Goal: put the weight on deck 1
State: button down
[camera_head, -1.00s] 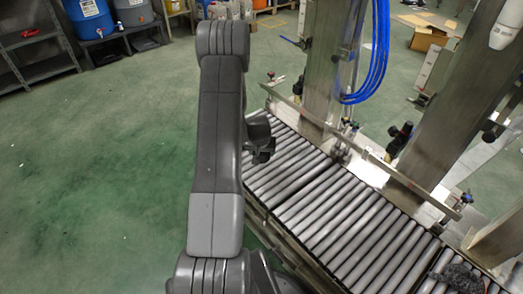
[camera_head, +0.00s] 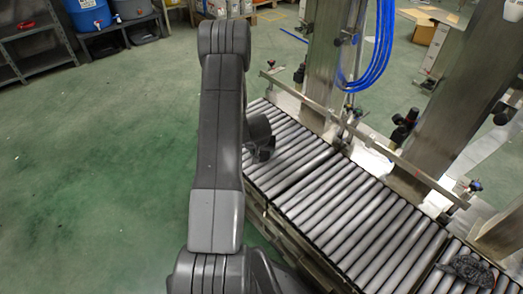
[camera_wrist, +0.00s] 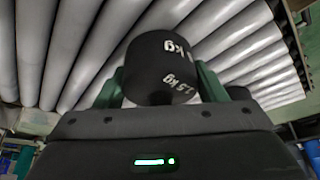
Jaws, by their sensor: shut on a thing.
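The weight (camera_wrist: 158,70) is a black cylinder with white "kg" lettering, seen in the wrist view between the green fingers of my gripper (camera_wrist: 160,86). My gripper is shut on it. In the head view my gripper (camera_head: 262,140) is a dark shape beside my arm, over the near left edge of the roller conveyor (camera_head: 330,200). The weight cannot be made out separately there. The wrist view shows rollers (camera_wrist: 75,45) behind the weight. No deck label is readable, so I cannot tell which part is deck 1.
A dark, rough-looking object (camera_head: 467,268) lies on the rollers at the lower right. Metal posts (camera_head: 330,60), a side rail (camera_head: 400,165) and blue hoses (camera_head: 380,45) stand along the conveyor's far side. Green floor (camera_head: 100,180) lies open at left.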

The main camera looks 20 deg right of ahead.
jog(key=shift+w+r, duration=0.1)
jog(key=shift+c, duration=1.5)
grip_release()
jog(key=p+v, duration=0.4)
jog(key=v, duration=0.8)
